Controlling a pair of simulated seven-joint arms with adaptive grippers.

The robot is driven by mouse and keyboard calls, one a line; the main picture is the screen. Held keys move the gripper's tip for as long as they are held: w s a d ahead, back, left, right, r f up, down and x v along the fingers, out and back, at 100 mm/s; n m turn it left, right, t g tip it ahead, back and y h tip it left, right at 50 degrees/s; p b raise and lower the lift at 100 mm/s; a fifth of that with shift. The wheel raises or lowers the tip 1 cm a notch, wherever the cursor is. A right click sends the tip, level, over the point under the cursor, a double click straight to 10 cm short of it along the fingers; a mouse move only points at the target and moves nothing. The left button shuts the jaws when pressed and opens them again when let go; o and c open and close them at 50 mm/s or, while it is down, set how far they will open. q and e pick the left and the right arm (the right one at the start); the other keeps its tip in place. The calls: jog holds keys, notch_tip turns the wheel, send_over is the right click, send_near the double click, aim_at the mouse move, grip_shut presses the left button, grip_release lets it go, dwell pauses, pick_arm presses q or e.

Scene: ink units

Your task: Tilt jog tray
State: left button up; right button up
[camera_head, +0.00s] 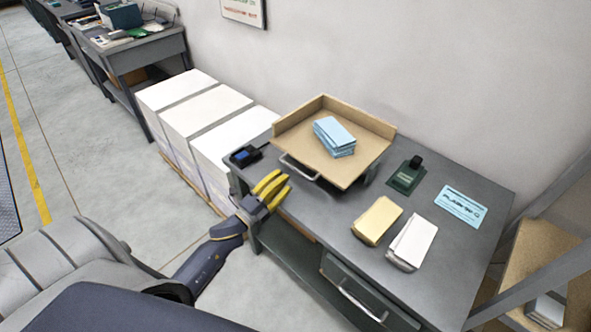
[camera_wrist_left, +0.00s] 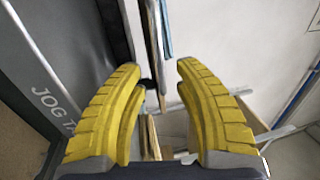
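The jog tray (camera_head: 349,176) is a tan, shallow tray with raised walls, standing on the grey table by the wall. A stack of blue sheets (camera_head: 334,136) lies in it. A metal handle (camera_head: 299,168) runs along its front-left side. My left gripper (camera_head: 282,179), with yellow fingers, is at the table's left edge, just short of the handle. In the left wrist view the gripper (camera_wrist_left: 158,68) is open, with a thin upright bar beyond the gap; contact is not visible. "JOG" lettering (camera_wrist_left: 48,98) shows at the left there. My right gripper is not in view.
On the table lie a yellowish block (camera_head: 377,220), a white block (camera_head: 411,242), a dark green device (camera_head: 406,176) and a blue card (camera_head: 461,205). A small black device (camera_head: 245,156) sits left of the tray. White paper stacks (camera_head: 205,120) stand beside the table.

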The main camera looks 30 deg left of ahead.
aim_at(295, 170)
pick_arm(q)
jog(key=shift+x, duration=3)
grip_shut()
